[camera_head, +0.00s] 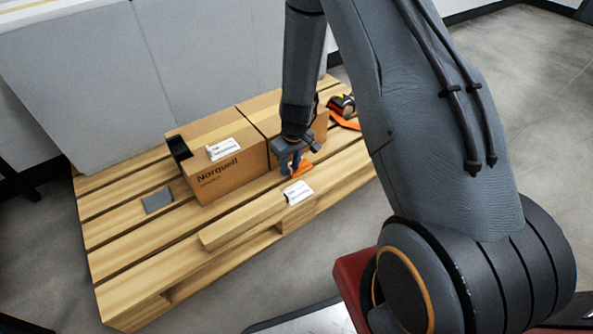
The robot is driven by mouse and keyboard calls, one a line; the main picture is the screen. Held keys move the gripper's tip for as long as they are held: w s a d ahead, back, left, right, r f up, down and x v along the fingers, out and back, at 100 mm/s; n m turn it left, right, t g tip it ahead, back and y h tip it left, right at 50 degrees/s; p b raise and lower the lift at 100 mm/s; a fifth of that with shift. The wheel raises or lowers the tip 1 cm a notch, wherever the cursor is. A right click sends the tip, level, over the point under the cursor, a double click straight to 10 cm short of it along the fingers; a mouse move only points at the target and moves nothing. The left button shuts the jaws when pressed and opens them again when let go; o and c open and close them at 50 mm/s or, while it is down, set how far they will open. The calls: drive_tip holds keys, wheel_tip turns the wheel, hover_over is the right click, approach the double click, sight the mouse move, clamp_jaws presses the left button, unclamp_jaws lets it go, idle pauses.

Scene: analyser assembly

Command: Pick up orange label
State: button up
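A small orange piece, which looks like the orange label (304,169), lies on the wooden pallet in front of the right cardboard box. My gripper (291,172) points down right at its left side and partly covers it. The fingers are small and dark here. I cannot tell whether they touch the label or how far apart they are.
Two cardboard boxes (215,182) stand on the pallet (130,240), close behind and left of my gripper. White labels lie on the left box (223,149) and the pallet's front edge (298,192). A grey piece (158,201) and an orange strap (343,121) also lie there.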

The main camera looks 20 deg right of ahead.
drive_tip(key=shift+c, duration=0.4)
clamp_jaws()
drive_tip(key=shift+r, duration=0.2)
